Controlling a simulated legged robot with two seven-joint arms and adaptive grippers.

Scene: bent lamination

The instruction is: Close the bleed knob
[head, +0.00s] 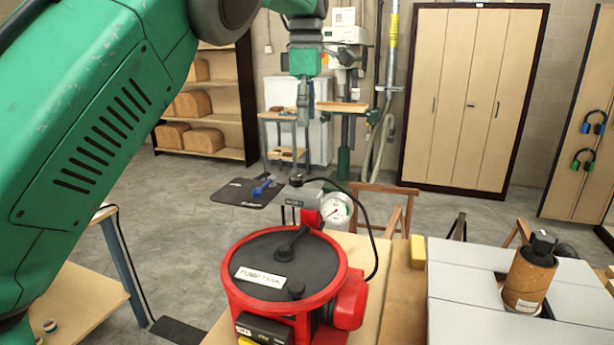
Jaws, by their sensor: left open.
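A red vacuum pump tank (235,290) with a black lid stands on the wooden bench in the lower middle. A round white gauge (336,209) sits behind it. Left of the gauge is a small grey labelled block (303,198) with a small dark knob (296,180) on top, which may be the bleed knob; its label and setting are too small to read. My right gripper is out of view.
A black hose (374,240) loops right of the gauge. A cylindrical brown can (528,278) stands on the pale panelled surface (460,310) at right. A yellow block (417,250) sits between.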

